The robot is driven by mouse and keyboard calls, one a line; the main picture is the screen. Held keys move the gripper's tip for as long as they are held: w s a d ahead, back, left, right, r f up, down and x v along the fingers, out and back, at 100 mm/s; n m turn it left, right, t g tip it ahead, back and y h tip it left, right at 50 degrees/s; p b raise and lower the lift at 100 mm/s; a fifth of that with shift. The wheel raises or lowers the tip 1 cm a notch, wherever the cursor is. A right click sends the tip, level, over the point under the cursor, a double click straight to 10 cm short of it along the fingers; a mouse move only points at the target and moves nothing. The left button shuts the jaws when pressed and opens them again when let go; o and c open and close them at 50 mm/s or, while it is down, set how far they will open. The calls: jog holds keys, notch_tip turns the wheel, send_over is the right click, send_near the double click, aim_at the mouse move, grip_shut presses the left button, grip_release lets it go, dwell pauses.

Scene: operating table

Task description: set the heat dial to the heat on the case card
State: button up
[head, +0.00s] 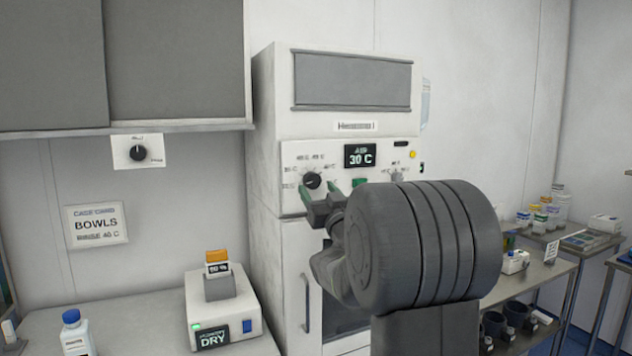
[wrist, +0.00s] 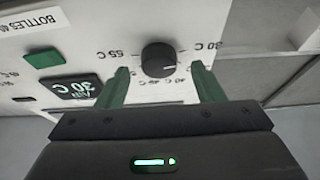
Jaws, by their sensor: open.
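The case card (head: 96,225) on the wall at left in the head view reads BOWLS, RINSE 40 C. The heat dial (head: 312,181) is a round black knob on the white cabinet's panel. Heat marks stand around it. The display (head: 360,155) to its right reads 30 C. In the wrist view, which is upside down, the dial (wrist: 158,60) has a white mark toward its right side, near the 30 C label. My gripper (head: 320,191) is open in front of the dial. Its green fingers (wrist: 160,78) stand apart on either side of the knob, with no clear contact.
A green button (wrist: 45,58) sits beside the display. Another small black dial (head: 138,153) is on the left wall. A white DRY unit (head: 222,310) and a blue-capped bottle (head: 76,335) stand on the left counter. Steel tables with bottles (head: 545,225) stand at right.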

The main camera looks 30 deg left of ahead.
aim_at(313, 180)
jog(key=shift+x, duration=1.1)
jog(key=shift+d, duration=0.1)
jog(key=c, duration=1)
